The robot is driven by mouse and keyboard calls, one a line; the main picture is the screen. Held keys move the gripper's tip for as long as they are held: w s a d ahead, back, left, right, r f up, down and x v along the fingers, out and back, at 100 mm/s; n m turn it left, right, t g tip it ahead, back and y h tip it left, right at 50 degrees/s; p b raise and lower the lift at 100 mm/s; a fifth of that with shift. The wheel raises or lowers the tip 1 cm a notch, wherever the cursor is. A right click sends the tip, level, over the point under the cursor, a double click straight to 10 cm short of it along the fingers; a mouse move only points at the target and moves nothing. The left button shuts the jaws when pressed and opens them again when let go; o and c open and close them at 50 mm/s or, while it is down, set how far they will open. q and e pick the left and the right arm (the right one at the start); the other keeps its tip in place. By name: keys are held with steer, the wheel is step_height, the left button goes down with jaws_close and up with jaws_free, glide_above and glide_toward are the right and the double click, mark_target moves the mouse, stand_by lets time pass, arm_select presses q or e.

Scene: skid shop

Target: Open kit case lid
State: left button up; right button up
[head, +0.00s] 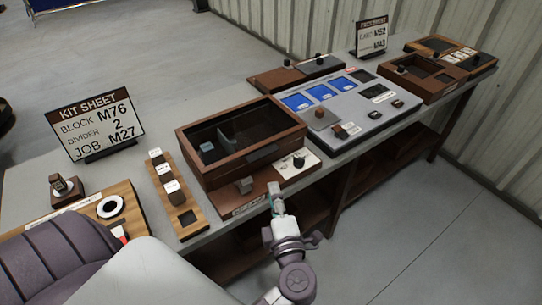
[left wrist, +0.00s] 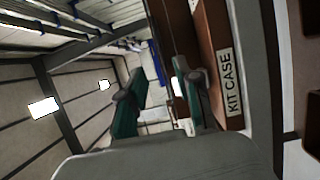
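The kit case (head: 190,150) is a brown wooden box on the bench, with a dark see-through lid (head: 262,118) in a wooden frame. The lid looks shut, and a grey block and a divider show dimly through it. My left gripper (head: 276,192) is just in front of the case's base, near its front edge. In the left wrist view its two green fingers (left wrist: 158,95) are apart with nothing between them. The brown front with the KIT CASE label (left wrist: 229,82) is right beside one finger; I cannot tell whether they touch. My right gripper is not in view.
A kit sheet sign (head: 97,120) and a wooden strip with labelled blocks (head: 187,220) stand left of the case. A grey panel with blue screens (head: 345,108) is to the right. The floor (head: 430,220) before the bench is clear.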

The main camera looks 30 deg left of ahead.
mark_target(264, 157)
arm_select(q)
steer(key=p+x, duration=0.1)
steer(key=x, duration=1.1)
steer(key=shift+p, duration=0.4)
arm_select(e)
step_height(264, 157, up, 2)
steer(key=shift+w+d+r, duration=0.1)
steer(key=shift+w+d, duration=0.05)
arm_select(q)
jaws_close()
